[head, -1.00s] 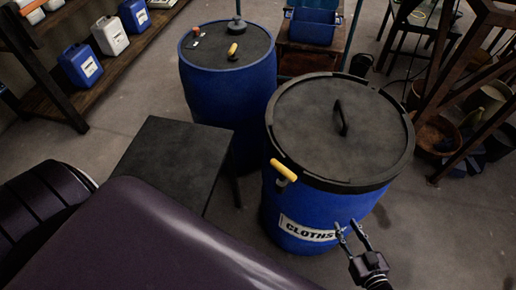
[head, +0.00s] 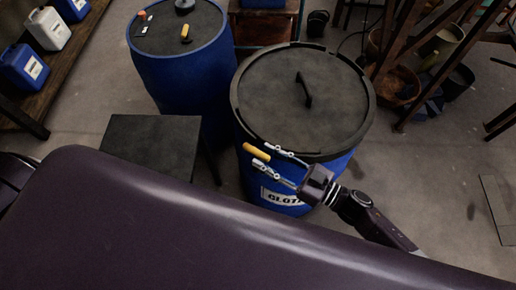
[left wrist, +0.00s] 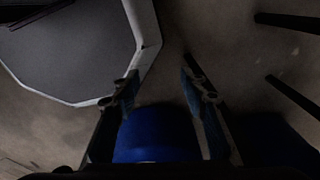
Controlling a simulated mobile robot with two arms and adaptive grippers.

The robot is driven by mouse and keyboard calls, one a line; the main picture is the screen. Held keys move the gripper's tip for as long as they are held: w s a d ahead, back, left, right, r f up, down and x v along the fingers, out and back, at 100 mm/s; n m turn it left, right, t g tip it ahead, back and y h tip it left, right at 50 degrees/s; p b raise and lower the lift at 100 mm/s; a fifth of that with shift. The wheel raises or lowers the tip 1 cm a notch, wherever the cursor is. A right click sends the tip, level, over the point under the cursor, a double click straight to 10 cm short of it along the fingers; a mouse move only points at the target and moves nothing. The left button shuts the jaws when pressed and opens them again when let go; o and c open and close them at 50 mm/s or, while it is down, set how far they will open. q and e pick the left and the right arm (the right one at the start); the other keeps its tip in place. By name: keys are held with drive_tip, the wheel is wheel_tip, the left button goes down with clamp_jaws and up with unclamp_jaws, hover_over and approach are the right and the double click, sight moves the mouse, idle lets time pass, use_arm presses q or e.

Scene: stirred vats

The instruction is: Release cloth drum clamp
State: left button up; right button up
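The cloth drum (head: 302,185) is blue, with a black lid (head: 290,110) and a partly covered white label (head: 283,197). The clamp's yellow handle (head: 256,151) sits at the lid rim on the drum's near left side. My right gripper (head: 263,155) reaches in from the right, open, with its fingertips close by the handle, one above and one below it. I cannot tell if they touch it. My left gripper (left wrist: 160,82) shows only in the left wrist view, open and with nothing visible between its fingertips; a blue surface (left wrist: 157,140) lies beyond the fingers.
A second blue drum (head: 185,75) with a yellow handle stands behind left. A dark square-topped table (head: 150,145) stands left of the cloth drum. A shelf with jugs (head: 25,68) is at the far left. Wooden framing and pots (head: 400,85) stand at the right.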

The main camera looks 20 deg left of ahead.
sight(257, 151)
drive_tip(key=x, duration=0.3)
drive_tip(key=shift+w+a+f, duration=0.1)
drive_tip(key=shift+a, duration=0.2)
drive_tip(key=shift+d, duration=0.1)
drive_tip(key=c, duration=0.9)
use_arm(q)
drive_tip(key=shift+w+r, duration=0.15)
use_arm(e)
clamp_jaws()
